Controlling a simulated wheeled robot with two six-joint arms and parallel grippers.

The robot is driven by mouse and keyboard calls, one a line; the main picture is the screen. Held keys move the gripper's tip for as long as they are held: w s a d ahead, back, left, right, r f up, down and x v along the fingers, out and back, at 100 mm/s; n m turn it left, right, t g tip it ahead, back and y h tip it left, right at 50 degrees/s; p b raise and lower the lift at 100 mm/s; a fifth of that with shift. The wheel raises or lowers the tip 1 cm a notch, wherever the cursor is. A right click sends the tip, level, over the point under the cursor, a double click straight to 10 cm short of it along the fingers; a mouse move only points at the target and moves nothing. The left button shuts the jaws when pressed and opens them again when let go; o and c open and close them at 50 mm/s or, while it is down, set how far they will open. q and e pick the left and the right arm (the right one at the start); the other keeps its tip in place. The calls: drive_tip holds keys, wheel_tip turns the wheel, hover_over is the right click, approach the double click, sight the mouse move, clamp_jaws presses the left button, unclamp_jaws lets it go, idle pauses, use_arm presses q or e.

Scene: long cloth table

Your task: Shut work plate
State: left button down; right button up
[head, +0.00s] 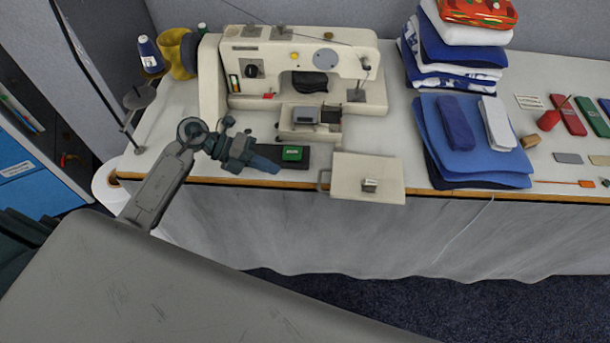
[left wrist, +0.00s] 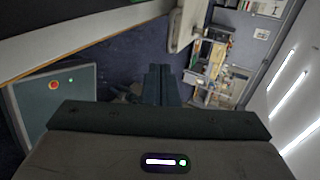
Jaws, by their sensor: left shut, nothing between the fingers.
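The sewing machine (head: 300,65) is cream and stands at the back of the table. A flat cream plate (head: 350,165), which looks like the work plate, sits in front and to the right of its bed, swung out over the table's front edge. A small metal block (head: 369,185) is on it, and a small loop shows at its left side. My left gripper (head: 272,165) is shut and empty, left of the plate and apart from it, by the table's front edge. Its shut fingers show in the left wrist view (left wrist: 161,85). My right gripper is not in view.
A green box (head: 292,154) on a dark pad lies right beside my left gripper. Folded blue cloths (head: 470,165) lie right of the plate, with a cloth stack behind. A thread stand and spool (head: 150,55) are at the left. Open floor lies in front of the table.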

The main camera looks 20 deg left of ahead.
use_arm(q)
drive_tip(key=p+x, duration=0.1)
drive_tip(key=x, duration=0.2)
drive_tip(key=p+x, duration=0.1)
drive_tip(key=x, duration=0.2)
drive_tip(key=r+p+x, duration=0.1)
drive_tip(key=x, duration=0.2)
drive_tip(key=shift+d+p, duration=0.3)
drive_tip(key=shift+d, duration=0.15)
drive_tip(key=shift+d+f, duration=0.2)
drive_tip(key=shift+d, duration=0.05)
